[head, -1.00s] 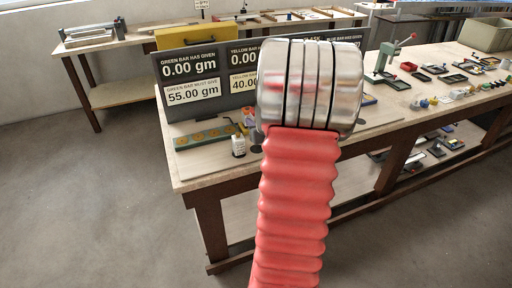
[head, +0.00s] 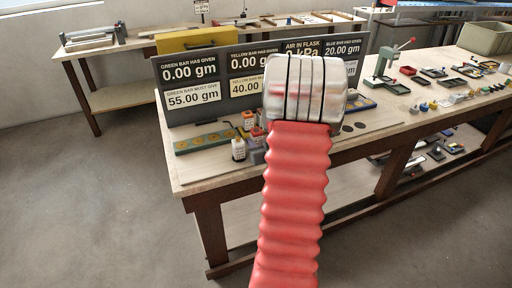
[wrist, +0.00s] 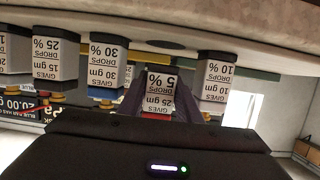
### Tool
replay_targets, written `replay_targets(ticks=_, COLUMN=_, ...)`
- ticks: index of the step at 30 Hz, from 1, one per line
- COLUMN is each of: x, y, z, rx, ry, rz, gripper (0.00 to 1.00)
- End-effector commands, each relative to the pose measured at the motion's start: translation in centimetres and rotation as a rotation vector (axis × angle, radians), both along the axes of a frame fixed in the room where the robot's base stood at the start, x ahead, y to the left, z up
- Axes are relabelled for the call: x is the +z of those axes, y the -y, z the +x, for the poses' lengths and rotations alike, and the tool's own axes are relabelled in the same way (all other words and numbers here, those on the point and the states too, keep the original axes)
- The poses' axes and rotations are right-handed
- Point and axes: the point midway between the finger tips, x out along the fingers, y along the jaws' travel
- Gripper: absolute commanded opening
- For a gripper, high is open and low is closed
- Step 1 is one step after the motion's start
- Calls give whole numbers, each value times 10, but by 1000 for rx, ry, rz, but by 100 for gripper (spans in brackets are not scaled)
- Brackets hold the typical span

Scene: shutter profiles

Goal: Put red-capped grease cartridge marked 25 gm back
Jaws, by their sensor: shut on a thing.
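The wrist view is upside down. In it my gripper (wrist: 158,103) is shut on the grease cartridge (wrist: 159,84) marked 25 gm and 5 %, with a dark finger on each side. Red shows at its cap end, between the fingers. Whether its base touches anything cannot be told. In the head view my silver and red arm hides much of the work area, and the held cartridge cannot be made out there.
A dark sign board (head: 190,95) stands on the bench (head: 200,178), reading 0.00 gm for green and yellow. A green press (head: 385,72) and small parts stand to the right.

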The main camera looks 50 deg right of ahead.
Motion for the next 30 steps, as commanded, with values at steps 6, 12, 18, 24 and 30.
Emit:
replay_targets(ticks=6, x=-22, y=0, z=0, rx=0, ry=0, rz=1, gripper=0)
replay_targets(ticks=12, x=-24, y=0, z=0, rx=0, ry=0, rz=-1, gripper=0)
replay_targets(ticks=18, x=-26, y=0, z=1, rx=1, ry=0, rz=-1, gripper=0)
replay_targets(ticks=24, x=-26, y=0, z=0, rx=1, ry=0, rz=-1, gripper=44)
replay_targets(ticks=30, x=-26, y=-1, z=1, rx=1, ry=0, rz=-1, gripper=50)
